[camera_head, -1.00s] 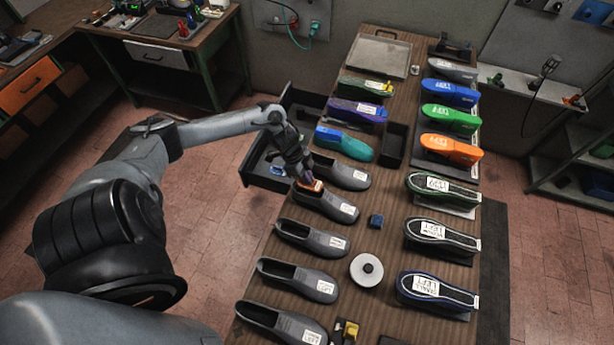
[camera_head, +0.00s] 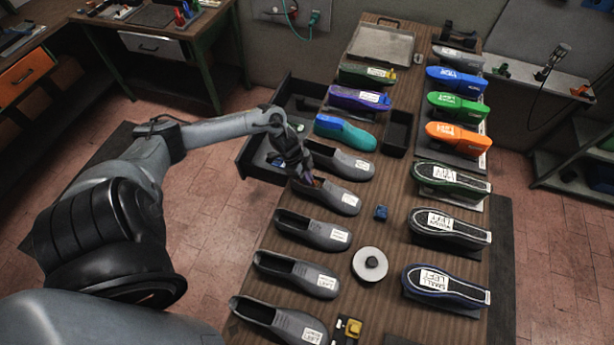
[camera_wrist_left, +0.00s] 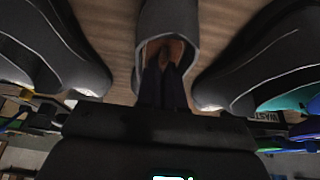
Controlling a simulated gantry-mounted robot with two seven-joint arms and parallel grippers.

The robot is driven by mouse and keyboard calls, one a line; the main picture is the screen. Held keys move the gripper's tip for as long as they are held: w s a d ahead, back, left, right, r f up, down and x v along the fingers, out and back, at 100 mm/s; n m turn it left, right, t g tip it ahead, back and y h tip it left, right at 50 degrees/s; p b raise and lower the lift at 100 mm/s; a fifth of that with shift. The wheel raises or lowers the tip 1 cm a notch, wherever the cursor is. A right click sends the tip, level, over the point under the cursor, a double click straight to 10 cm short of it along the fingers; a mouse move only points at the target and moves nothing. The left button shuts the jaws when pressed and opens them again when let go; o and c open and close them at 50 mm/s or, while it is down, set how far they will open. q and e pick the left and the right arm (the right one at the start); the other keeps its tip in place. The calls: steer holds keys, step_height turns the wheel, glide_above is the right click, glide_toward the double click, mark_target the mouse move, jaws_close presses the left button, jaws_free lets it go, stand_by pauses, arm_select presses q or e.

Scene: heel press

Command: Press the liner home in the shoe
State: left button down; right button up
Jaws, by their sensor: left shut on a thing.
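Several grey shoes stand in a row along the left side of the long wooden table. My left gripper (camera_head: 309,181) points down into the opening of one grey shoe (camera_head: 338,199), the second from the far end of that row. In the left wrist view, its two dark fingers (camera_wrist_left: 164,75) reach into the heel opening of this shoe (camera_wrist_left: 168,18). An orange-brown liner (camera_wrist_left: 165,47) shows inside, at the fingertips. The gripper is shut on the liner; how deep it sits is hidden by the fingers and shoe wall. My right gripper is not in view.
Neighbouring grey shoes (camera_head: 352,164) (camera_head: 312,232) stand close on both sides. A small blue block (camera_head: 381,213) and a round pale disc with a knob (camera_head: 369,264) lie to the right. Coloured lasts (camera_head: 454,138) and soles (camera_head: 450,226) line the right side. An open drawer (camera_head: 248,160) juts out left.

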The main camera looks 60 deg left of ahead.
mark_target(313, 182)
arm_select(q)
steer(key=shift+f, duration=0.15)
steer(key=c, duration=1.2)
jaws_free()
step_height(313, 182, up, 5)
steer(key=p, duration=0.4)
steer(key=shift+f+p, duration=0.2)
steer(key=shift+p, duration=0.1)
steer(key=shift+r+p, duration=2.15)
steer(key=shift+r, duration=0.1)
steer(key=shift+d+f, duration=0.1)
